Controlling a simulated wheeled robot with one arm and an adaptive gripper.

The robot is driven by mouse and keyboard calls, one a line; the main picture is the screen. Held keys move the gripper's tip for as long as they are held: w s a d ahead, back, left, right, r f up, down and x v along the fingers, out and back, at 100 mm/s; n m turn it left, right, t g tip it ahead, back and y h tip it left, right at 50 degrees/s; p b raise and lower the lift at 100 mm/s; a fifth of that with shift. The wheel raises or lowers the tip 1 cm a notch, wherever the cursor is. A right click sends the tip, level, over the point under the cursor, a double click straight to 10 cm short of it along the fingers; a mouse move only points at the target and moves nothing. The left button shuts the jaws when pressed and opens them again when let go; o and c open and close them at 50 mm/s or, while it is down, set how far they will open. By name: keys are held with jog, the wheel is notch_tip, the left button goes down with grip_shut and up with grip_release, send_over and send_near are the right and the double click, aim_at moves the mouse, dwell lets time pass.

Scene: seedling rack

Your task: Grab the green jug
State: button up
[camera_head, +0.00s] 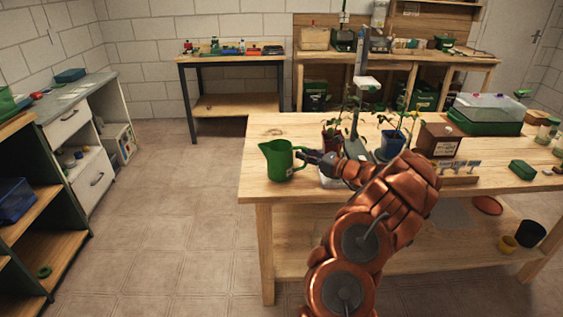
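The green jug (278,162) stands upright on the left end of the wooden table (262,131), near its left edge. Its spout points left and its handle is on the right. My gripper (305,157) is at the jug's right side, by the handle. The dark fingers overlap the handle in the picture. They are small here, and I cannot tell whether they are closed on it or only beside it.
Right behind my gripper stand a red pot (331,142) with a plant, a grey metal stand (356,95), and a blue pot (392,144) with a plant. A brown box (438,140) and a green-based clear container (487,115) are farther right. The floor left of the table is clear.

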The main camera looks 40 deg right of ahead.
grip_shut()
